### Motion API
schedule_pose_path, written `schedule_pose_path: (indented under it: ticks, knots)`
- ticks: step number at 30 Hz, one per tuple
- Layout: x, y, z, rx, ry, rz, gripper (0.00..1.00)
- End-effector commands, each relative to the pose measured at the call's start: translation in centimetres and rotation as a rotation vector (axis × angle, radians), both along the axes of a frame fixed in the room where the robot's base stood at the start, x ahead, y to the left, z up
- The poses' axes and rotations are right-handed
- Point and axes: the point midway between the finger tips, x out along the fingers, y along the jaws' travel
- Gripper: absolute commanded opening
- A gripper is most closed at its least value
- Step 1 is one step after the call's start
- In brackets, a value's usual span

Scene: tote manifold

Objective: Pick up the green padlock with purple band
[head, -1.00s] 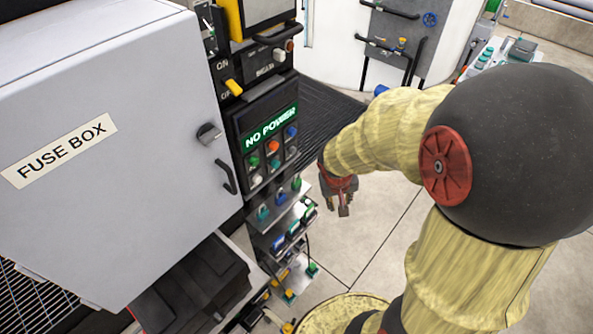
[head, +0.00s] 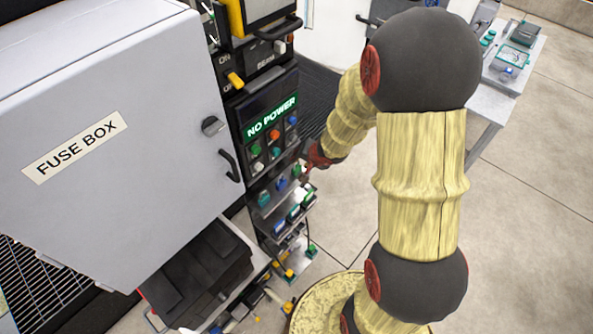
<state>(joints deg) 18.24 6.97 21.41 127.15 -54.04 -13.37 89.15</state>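Several small padlock-like items in green and blue sit on the ledges low on the panel. On the upper ledge are a teal-green one (head: 264,199), a blue one (head: 281,185) and a green one (head: 296,171). A purple band cannot be made out on any of them at this size, so I cannot tell which is the green padlock with purple band. My gripper (head: 305,169) is at the right end of the upper ledge, close beside the green item there. Its fingers are small and partly hidden, so its opening and any contact are unclear.
The grey fuse box (head: 110,140) stands closed at left. The black panel (head: 270,130) shows "NO POWER" and bears coloured buttons. Lower ledges (head: 292,222) hold more green, blue and yellow items. Black cases (head: 195,275) lie below. A table (head: 515,65) stands at right; the floor between is clear.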

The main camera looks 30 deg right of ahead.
Motion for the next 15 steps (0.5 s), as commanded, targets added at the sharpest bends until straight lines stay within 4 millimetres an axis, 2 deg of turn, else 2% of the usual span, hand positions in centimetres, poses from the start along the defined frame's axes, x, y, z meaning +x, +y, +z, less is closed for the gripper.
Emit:
schedule_pose_path:
  ticks: [9, 15]
  knots:
    - [2.6, 0.1, -3.4, -0.001, -0.001, 0.0, 0.28]
    - [3.2, 0.1, -4.1, -0.002, -0.001, 0.0, 0.28]
